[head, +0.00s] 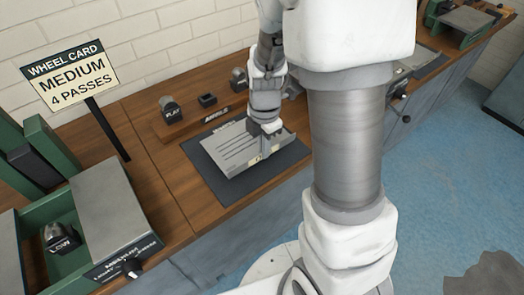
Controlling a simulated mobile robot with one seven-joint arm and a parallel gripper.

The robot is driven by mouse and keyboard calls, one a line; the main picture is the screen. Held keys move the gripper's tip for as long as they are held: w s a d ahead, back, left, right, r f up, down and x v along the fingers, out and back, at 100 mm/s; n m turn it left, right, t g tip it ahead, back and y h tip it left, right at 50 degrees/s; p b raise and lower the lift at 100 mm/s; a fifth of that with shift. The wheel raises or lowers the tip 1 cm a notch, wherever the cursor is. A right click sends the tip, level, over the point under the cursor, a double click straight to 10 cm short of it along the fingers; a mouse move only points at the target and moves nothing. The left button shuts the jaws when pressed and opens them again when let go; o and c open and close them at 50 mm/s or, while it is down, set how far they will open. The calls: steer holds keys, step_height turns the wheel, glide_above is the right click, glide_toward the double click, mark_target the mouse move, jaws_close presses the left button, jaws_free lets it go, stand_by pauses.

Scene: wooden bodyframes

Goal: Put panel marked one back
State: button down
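A grey, ribbed metal tray-like piece (228,150) lies on a dark mat (290,168) on the wooden bench. A small pale mark shows on its front edge, too small to read. My gripper (267,132) points down at the right part of this piece, over or touching it. Its fingertips are too small and partly hidden, so I cannot tell whether they are shut on anything. No panel with a readable "one" shows. A green machine (35,222) at the left has a grey cover (115,205) and a dark front strip with lettering that I cannot read clearly.
A "MEDIUM 4 PASSES" wheel card (70,78) stands on a post at the left. A block marked LOW (61,238) sits in the green machine. My arm column hides the bench's middle right.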

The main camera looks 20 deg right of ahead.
steer(key=shift+f, duration=1.6)
steer(key=shift+f+b, duration=0.1)
steer(key=shift+b, duration=0.25)
steer(key=shift+f, duration=0.1)
steer(key=c, duration=1.1)
jaws_free()
